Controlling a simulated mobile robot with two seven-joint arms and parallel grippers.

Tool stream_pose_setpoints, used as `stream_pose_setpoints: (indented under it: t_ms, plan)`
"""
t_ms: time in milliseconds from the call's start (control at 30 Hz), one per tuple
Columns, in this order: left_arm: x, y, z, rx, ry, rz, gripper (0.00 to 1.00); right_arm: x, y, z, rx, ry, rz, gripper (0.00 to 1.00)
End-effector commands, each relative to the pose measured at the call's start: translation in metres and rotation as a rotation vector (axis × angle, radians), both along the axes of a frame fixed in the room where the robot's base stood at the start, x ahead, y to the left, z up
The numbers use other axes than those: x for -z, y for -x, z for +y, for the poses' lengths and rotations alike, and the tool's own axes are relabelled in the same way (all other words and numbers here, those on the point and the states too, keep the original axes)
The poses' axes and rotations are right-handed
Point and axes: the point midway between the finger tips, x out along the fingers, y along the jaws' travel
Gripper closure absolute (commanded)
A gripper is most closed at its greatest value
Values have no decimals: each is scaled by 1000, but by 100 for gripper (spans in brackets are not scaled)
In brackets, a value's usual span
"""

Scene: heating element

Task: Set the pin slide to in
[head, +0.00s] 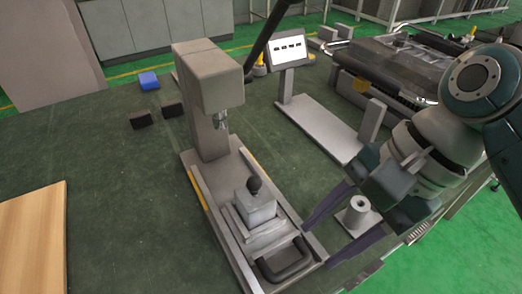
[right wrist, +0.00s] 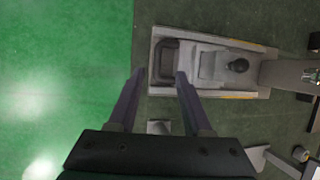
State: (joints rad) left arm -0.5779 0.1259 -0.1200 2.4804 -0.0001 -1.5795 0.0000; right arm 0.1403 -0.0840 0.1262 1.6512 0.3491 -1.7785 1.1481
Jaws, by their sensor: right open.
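The pin slide (head: 254,208) appears to be the grey block with a black ball knob (head: 254,185) on the base of the grey press-like machine (head: 208,95). A black U-shaped handle (head: 285,264) is at the near end of this base. My right gripper (head: 318,246) is open and empty, with its fingers just right of the handle. In the right wrist view the handle (right wrist: 167,62) shows beyond and between the fingertips (right wrist: 160,73); I cannot tell if they touch. The block (right wrist: 207,66) and knob (right wrist: 238,65) lie right of it. My left gripper is not in view.
A grey cylinder on a base (head: 357,213) stands close to my right gripper. A display (head: 289,48) on a grey stand is behind it. A dark angled bar (head: 268,40) is beside the machine head.

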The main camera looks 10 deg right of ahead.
Motion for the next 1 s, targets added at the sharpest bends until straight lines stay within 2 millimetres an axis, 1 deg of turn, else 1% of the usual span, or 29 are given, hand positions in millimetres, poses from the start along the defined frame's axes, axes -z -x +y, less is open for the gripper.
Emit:
stream_pose_setpoints:
  t_ms: [33,300,433,600,867,1000]
  plan:
    - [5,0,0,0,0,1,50,10,1,3,-1,0,4,50]
    - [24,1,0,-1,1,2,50,58,-1,24,-3,3,2,50]
    - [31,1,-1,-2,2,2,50,75,-2,32,-3,4,0,50]
    - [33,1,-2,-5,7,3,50,84,-3,37,-3,4,-2,50]
    - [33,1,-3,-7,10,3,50,85,-3,38,-4,5,-3,50]
    - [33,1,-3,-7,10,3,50,85,-3,38,-4,5,-3,65]
